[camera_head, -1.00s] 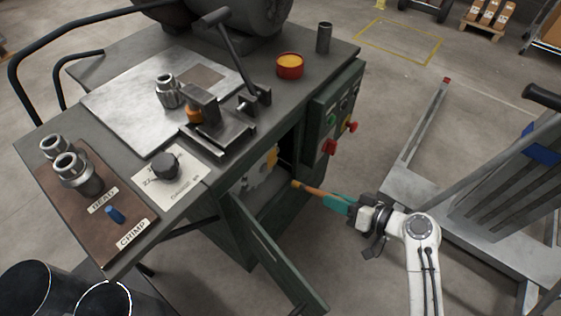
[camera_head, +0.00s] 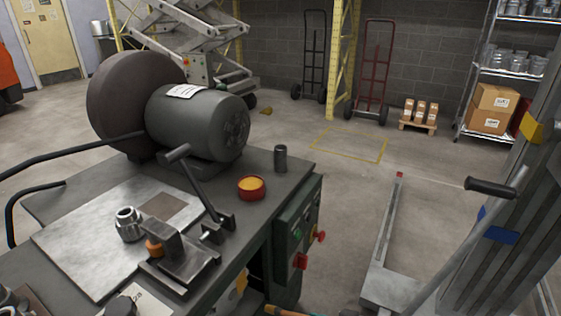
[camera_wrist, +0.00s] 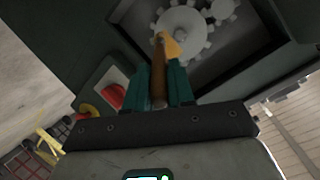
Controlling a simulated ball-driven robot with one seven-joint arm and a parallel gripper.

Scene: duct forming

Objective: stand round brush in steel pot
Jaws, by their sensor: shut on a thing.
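My gripper (camera_wrist: 160,84) has teal fingers shut on a brown wooden-handled stick, which I take for the round brush (camera_wrist: 158,68). The brush points away from the wrist, toward the open machine cabinet with gears. In the head view only a sliver of the brush (camera_head: 274,309) shows at the bottom edge; most of the gripper is out of that picture. A dark grey open cylinder, likely the steel pot (camera_head: 280,159), stands upright on the bench's far right corner, apart from the brush.
A red tin with yellow contents (camera_head: 251,188) stands near the pot. A motor (camera_head: 197,122), a lever clamp (camera_head: 180,262) and a steel fitting (camera_head: 128,224) occupy the bench. A pallet jack (camera_head: 390,285) stands at right.

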